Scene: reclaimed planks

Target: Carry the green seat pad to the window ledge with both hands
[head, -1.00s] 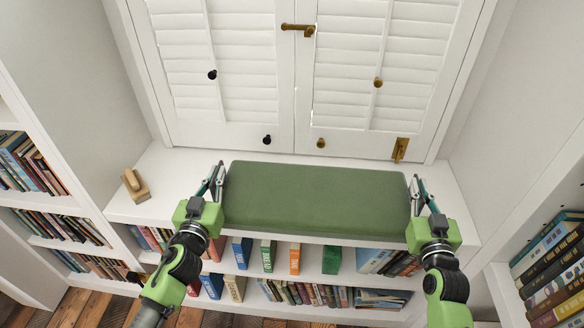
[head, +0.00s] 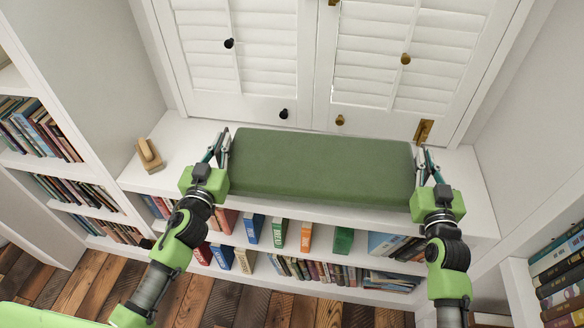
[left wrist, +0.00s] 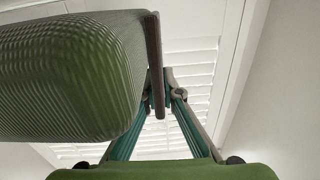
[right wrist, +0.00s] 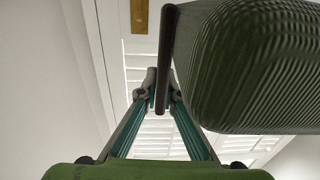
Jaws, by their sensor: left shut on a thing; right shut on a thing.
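The green seat pad (head: 322,165) is a long padded block lying across the middle of the head view, over the white window ledge (head: 190,140). Whether it touches the ledge cannot be told. My left gripper (head: 222,150) is shut on the pad's left end, and my right gripper (head: 421,168) is shut on its right end. The pad's ribbed end shows in the left wrist view (left wrist: 75,75) and the right wrist view (right wrist: 250,65), beside the fingers. The pad looks about level. Its underside is hidden in the head view.
White shutters (head: 265,60) with knobs stand behind the ledge. A small wooden object (head: 149,155) sits on the ledge's left part. Books (head: 305,237) fill shelves below. Bookcases stand at left (head: 75,180) and right (head: 525,240). The ledge's right end is bare.

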